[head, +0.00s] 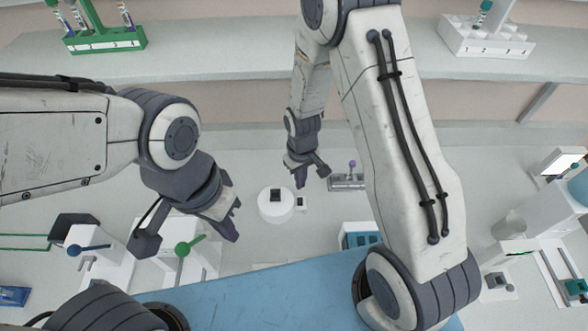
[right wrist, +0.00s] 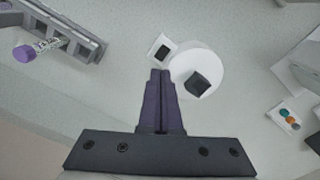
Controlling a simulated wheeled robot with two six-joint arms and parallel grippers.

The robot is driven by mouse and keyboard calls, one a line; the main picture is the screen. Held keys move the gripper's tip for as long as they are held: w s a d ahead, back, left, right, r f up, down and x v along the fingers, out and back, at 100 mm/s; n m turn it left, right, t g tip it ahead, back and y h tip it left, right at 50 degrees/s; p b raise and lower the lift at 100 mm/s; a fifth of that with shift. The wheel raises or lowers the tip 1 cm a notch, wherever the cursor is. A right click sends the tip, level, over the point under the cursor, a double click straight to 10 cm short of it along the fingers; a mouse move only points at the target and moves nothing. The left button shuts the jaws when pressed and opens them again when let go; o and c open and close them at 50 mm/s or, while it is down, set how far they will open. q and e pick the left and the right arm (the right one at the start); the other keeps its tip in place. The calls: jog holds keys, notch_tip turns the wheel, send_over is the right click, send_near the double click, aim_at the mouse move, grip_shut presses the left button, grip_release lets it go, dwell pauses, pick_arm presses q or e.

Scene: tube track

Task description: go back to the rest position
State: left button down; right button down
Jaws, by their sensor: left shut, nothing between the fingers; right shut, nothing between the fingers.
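My left gripper (head: 228,232) is at the left centre of the head view, shut and empty, above the bench and beside the station with the green lever. My right gripper (head: 300,180) is near the middle of the head view, shut and empty. In the right wrist view its two dark fingers (right wrist: 160,75) are together, with their tips beside a round white device (right wrist: 205,62) in the picture. A grey rack (right wrist: 75,30) holds a purple-capped tube (right wrist: 28,52) at the upper left of that view. The rack also shows in the head view (head: 346,184).
A green rack (head: 105,40) and a white rack (head: 485,40), both with tubes, stand on the back shelf. Stations with a blue lever (head: 75,250) and a green lever (head: 183,249) stand at the left. Equipment fills the right side. Bench around the round device (head: 276,212) is mostly clear.

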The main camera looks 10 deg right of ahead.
jog(key=s+a+r+n+b, duration=0.2)
jog(key=s+a+r+b, duration=0.5)
jog(key=s+a+r, duration=0.1)
jog(key=s+r+b, duration=0.1)
jog(key=s+b, duration=0.1)
jog(key=s, duration=0.4)
jog(key=s+r+n+y+b, duration=0.1)
jog(key=s+b, duration=0.1)
jog(key=s, duration=0.4)
jog(key=shift+s+d+r+b, duration=0.15)
jog(key=shift+s+r+b, duration=0.15)
jog(key=shift+s+r, duration=0.1)
